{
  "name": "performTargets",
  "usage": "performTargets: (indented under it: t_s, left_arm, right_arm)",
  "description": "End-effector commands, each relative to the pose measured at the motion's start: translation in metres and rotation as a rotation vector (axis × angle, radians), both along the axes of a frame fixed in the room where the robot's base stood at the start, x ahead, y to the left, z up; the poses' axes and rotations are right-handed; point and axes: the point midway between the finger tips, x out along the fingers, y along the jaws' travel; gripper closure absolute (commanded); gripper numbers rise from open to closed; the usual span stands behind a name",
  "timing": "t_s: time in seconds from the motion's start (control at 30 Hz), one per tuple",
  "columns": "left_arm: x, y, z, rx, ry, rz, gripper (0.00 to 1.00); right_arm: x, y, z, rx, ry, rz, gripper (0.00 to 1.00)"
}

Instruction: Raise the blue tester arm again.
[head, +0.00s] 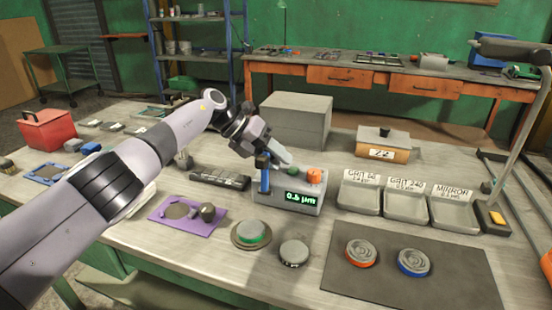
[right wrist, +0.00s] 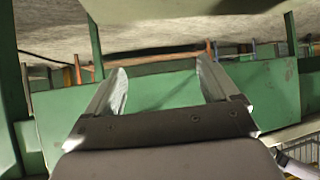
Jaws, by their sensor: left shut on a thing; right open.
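The tester (head: 290,200) is a grey box on the workbench with a green readout of about 0.6 µm. Its blue tester arm (head: 265,180) shows as a short upright blue piece at the box's left end. My left gripper (head: 280,155) reaches in from the left, just above the box, and is shut on the blue tester arm; the fingers hide part of the grip. An orange knob (head: 314,175) and a green button (head: 293,170) are on top of the box. My right gripper (right wrist: 165,90) is open and empty in the right wrist view, facing green panels.
A grey block (head: 297,120) stands behind the tester. Labelled trays (head: 405,205) are to its right. Round pieces (head: 294,252) lie in front, and two more sit on a dark mat (head: 420,285). A purple plate (head: 188,214) lies to the left.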

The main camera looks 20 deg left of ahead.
Motion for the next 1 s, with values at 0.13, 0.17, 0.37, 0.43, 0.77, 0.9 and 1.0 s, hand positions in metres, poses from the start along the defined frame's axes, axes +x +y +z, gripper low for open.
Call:
performTargets:
  t_s: [0.13, 0.17, 0.37, 0.43, 0.77, 0.9, 1.0]
  left_arm:
    - [0.0001, 0.001, -0.006, 0.006, 0.001, 0.004, 1.0]
    - [0.0, 0.001, -0.0063, 0.006, 0.002, 0.004, 1.0]
    - [-0.0004, 0.001, -0.0076, 0.007, 0.003, 0.003, 1.0]
    - [-0.0006, 0.001, -0.0081, 0.008, 0.005, 0.004, 1.0]
    - [-0.0008, 0.0013, -0.0081, 0.008, 0.006, 0.004, 0.44]
    - [-0.0006, 0.0016, -0.0075, 0.008, 0.005, 0.004, 0.44]
    - [-0.0005, 0.0018, -0.0072, 0.008, 0.005, 0.004, 0.44]
  right_arm:
    - [-0.0001, 0.0, -0.002, 0.0, 0.0, 0.0, 0.12]
    - [-0.0001, 0.0, -0.0022, 0.0, 0.001, 0.0, 0.12]
    - [-0.0002, 0.0, -0.0022, 0.0, 0.001, 0.0, 0.12]
    - [-0.0003, -0.0001, -0.0023, 0.0, 0.001, 0.0, 0.12]
    - [-0.0004, -0.0001, -0.0024, 0.0, 0.001, 0.0, 0.12]
    - [-0.0004, -0.0001, -0.0024, 0.0, 0.001, 0.0, 0.12]
    - [-0.0005, -0.0001, -0.0024, 0.0, 0.001, 0.0, 0.12]
